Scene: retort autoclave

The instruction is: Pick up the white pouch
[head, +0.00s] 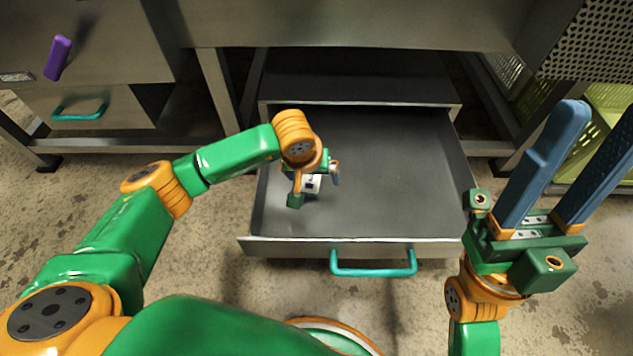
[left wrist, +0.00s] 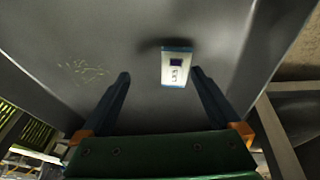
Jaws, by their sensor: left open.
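The white pouch (left wrist: 176,68) shows in the left wrist view as a small white rectangle with blue edges, a dark square and small marks. It lies on the dark grey floor of the open drawer (head: 390,180). My left gripper (head: 318,183) is over the left part of the drawer, pointing down. In the left wrist view its two blue fingers are apart, with the pouch just beyond the tips, closer to the right finger. In the head view the gripper largely hides that spot. My right gripper (head: 600,130) is raised at the right, its blue fingers apart and empty.
The drawer has low metal walls and a teal front handle (head: 373,270). A metal counter (head: 350,25) overhangs its back. A closed drawer with a teal handle (head: 80,110) and a purple object (head: 58,57) are at left. Green crates (head: 605,105) stand at right.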

